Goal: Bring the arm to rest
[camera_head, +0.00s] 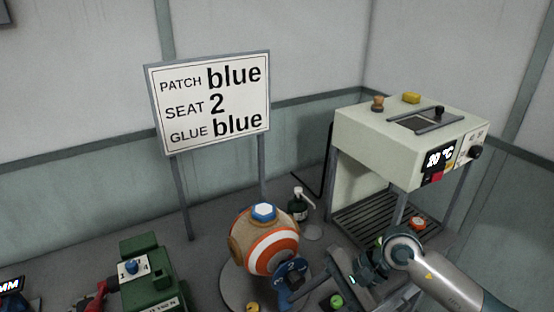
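My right arm (445,280) comes in from the lower right. Its dark gripper (362,270) points left, to the right of the ball (247,240) and in front of the press machine. The fingers are small and dark against the parts behind, so I cannot tell whether they are open or shut, and no held thing is clear. My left gripper is not in view. The ball is tan with orange and white rings, and a blue hexagonal patch (263,211) lies on its top. A dark blue numbered part (290,270) stands at its lower right.
A sign (210,100) reads patch blue, seat 2, glue blue. The cream machine (380,135) shows 20 °C above a slatted rack (365,222). A pump bottle (298,208) stands behind the ball. A green device (150,280) is at left. A green item (337,300) lies below the gripper.

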